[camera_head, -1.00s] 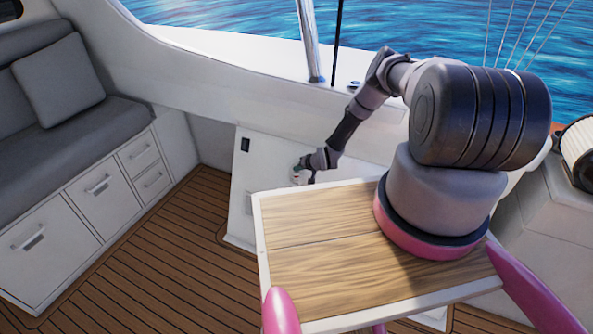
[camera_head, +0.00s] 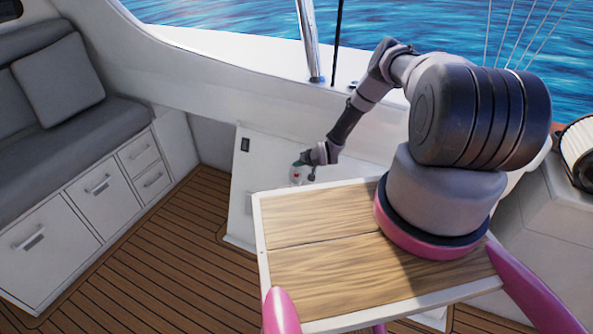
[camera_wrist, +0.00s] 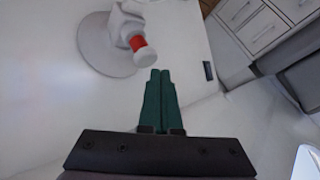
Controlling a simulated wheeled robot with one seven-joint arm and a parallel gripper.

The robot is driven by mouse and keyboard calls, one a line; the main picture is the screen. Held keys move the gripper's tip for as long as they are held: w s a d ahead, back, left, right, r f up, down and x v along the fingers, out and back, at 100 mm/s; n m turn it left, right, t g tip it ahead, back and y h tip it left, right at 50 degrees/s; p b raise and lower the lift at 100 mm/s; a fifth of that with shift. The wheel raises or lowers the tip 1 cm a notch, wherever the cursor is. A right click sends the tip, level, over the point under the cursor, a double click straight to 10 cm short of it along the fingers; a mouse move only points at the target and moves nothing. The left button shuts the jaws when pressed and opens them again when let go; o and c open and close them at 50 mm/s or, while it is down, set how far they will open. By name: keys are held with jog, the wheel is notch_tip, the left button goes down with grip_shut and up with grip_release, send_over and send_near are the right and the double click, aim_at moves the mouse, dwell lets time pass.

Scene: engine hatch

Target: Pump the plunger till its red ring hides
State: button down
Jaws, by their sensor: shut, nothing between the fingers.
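The plunger (camera_wrist: 147,58) shows in the wrist view at top centre, a white knob on a white fitting with a round base plate (camera_wrist: 97,45). Its red ring (camera_wrist: 137,43) is plainly visible between knob and body. In the head view the plunger (camera_head: 296,174) is small against the white hatch panel, partly behind my arm. My gripper (camera_wrist: 160,73) has its green fingers pressed together, with nothing between them. In the wrist view the fingertips appear just below and right of the knob; whether they touch it I cannot tell.
The white panel (camera_head: 241,212) carries a dark latch or switch (camera_head: 245,144). White drawers (camera_head: 100,185) under a grey bench stand at left. The wooden deck (camera_head: 140,250) is clear between them.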

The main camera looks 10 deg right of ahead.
aim_at(297, 171)
jog(key=shift+r, duration=0.15)
jog(key=shift+r, duration=2.4)
jog(key=shift+a, duration=0.15)
